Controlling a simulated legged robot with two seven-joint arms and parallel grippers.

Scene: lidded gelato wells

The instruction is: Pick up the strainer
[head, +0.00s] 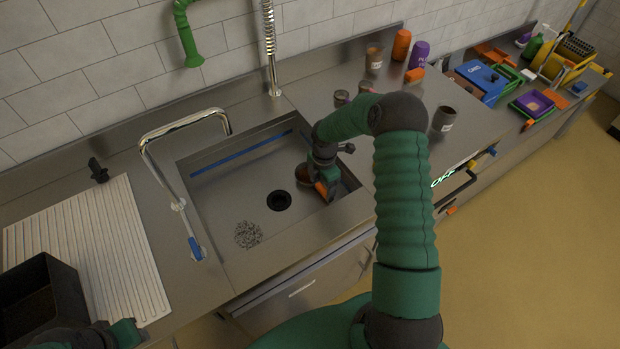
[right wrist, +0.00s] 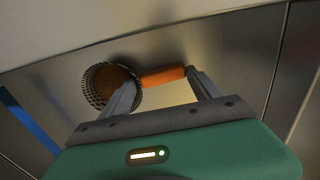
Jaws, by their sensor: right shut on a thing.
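The strainer shows in the right wrist view as a round perforated bowl (right wrist: 105,86) with an orange handle (right wrist: 163,76). In the head view its brownish bowl (head: 302,173) is low at the right side of the sink, partly hidden by my gripper. My right gripper (head: 322,187) reaches down into the sink. In the right wrist view my right gripper (right wrist: 164,78) has its two fingers at either end of the handle, shut on it. I cannot tell whether the strainer touches the sink floor. Part of my left arm's end (head: 122,333) shows at the bottom left; its fingers are unclear.
The steel sink (head: 215,215) has a dark drain (head: 279,200) and a speckled grey pad (head: 248,235). A tall faucet (head: 190,122) stands on its left rim. A ribbed white board (head: 90,245) and dark bin (head: 40,295) lie left. Canisters (head: 443,120) and jars stand right.

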